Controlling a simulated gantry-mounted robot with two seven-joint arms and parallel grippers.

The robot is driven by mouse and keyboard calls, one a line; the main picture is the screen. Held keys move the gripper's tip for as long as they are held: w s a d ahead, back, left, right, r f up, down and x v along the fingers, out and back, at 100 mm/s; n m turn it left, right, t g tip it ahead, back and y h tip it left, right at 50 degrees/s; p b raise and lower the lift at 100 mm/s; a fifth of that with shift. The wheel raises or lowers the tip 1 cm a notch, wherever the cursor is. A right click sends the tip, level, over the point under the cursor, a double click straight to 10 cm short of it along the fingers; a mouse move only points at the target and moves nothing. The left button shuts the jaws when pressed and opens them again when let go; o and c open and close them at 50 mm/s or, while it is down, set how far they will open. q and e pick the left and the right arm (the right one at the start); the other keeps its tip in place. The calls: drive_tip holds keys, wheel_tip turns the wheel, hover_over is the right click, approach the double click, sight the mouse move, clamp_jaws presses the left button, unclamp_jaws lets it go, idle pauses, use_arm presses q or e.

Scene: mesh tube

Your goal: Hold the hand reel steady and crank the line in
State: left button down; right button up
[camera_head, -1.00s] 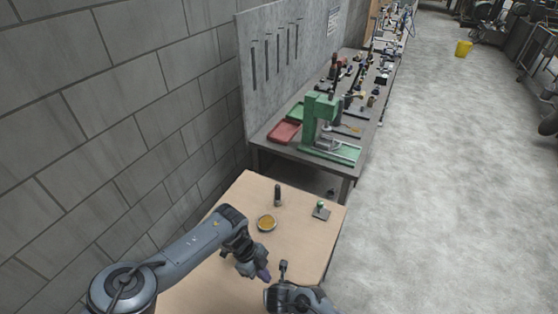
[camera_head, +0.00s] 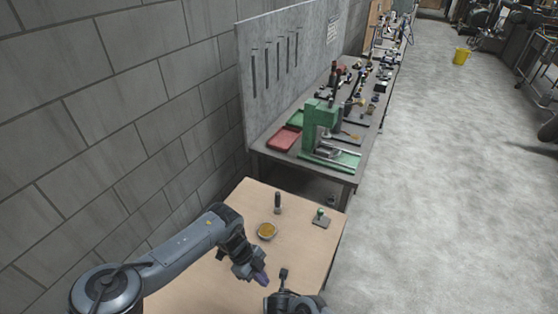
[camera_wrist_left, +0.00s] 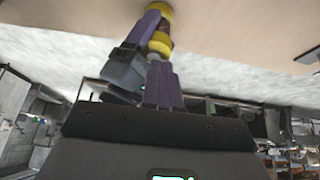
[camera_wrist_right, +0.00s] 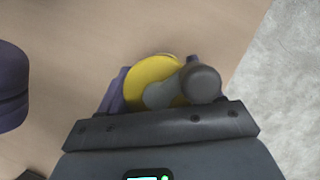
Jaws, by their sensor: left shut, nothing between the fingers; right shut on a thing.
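The hand reel shows as a yellow disc (camera_wrist_right: 152,80) with a grey crank arm and rounded grey knob (camera_wrist_right: 203,83) in the right wrist view. My right gripper (camera_wrist_right: 150,92) is shut on it, with purple fingers at both sides. In the left wrist view the reel's yellow spool (camera_wrist_left: 158,42) is beyond my left fingers. My left gripper (camera_head: 262,279) is shut and empty, just left of the reel, apart from its knob. The knob also shows in the head view (camera_head: 284,272). The line cannot be made out.
On the wooden table (camera_head: 235,215) stand a dark upright handle (camera_head: 278,203), a round dish with a yellow-brown inside (camera_head: 267,231) and a small green-knobbed block (camera_head: 321,217). A workbench with a green press (camera_head: 318,130) is behind. A block wall is left; open floor is right.

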use_arm(q)
drive_tip(key=shift+r, duration=1.6)
wheel_tip(320, 180, down, 6)
drive_tip(key=s+t+y, duration=0.1)
drive_tip(key=y, duration=0.1)
drive_tip(key=shift+s+a+y, duration=0.25)
drive_tip(key=shift+y, duration=0.15)
drive_tip(key=shift+r, duration=0.1)
drive_tip(key=shift+s+d, duration=0.3)
drive_tip(key=shift+d, duration=0.5)
idle(0.9)
drive_tip(key=shift+w+d, duration=0.15)
drive_tip(key=shift+w, duration=0.5)
